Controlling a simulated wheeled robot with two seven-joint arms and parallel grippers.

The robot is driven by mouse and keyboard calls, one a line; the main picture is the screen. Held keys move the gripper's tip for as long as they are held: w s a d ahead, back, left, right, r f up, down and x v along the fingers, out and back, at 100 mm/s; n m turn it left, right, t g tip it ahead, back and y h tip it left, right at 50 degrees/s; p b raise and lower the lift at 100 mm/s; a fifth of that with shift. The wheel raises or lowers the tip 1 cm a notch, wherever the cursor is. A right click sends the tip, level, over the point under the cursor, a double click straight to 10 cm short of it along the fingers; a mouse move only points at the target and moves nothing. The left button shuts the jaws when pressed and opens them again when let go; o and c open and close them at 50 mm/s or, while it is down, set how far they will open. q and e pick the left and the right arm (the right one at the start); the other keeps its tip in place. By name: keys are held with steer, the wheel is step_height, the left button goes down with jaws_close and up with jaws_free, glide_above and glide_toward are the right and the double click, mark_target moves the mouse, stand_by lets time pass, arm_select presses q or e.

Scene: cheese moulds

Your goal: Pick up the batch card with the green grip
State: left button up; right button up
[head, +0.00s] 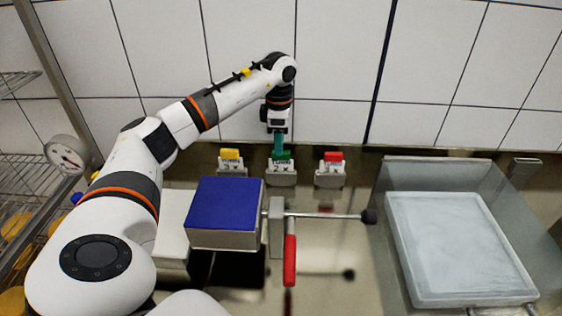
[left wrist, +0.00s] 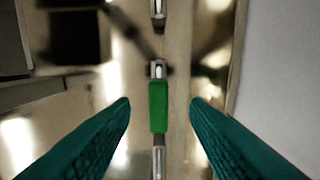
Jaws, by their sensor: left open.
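The batch card with the green grip (head: 281,157) stands upright at the back of the steel counter, between two similar cards. Its green grip also shows from above in the left wrist view (left wrist: 158,106). My left gripper (head: 279,146) is directly above that card in the head view. In the left wrist view its two teal fingers (left wrist: 160,108) are apart, one on each side of the green grip, with gaps to both sides. I cannot tell how far the fingertips reach down past the grip. My right gripper is not in view.
A card with a yellow grip (head: 231,156) stands to the left and one with a red grip (head: 333,157) to the right. A blue-topped block (head: 225,203) and a lever with a red handle (head: 290,260) are in front. A pale slab (head: 455,245) lies at right; a tiled wall is close behind.

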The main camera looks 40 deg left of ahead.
mark_target(281, 159)
arm_select(q)
steer(key=shift+w+f, duration=0.1)
steer(key=shift+f, duration=0.55)
steer(key=f, duration=0.1)
steer(key=f+p, duration=0.1)
steer(key=f, duration=0.1)
steer(key=shift+d+f, duration=0.25)
steer(key=shift+f, duration=0.55)
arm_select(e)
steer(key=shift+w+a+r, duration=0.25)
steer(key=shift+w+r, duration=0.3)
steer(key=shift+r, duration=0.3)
arm_select(q)
jaws_close()
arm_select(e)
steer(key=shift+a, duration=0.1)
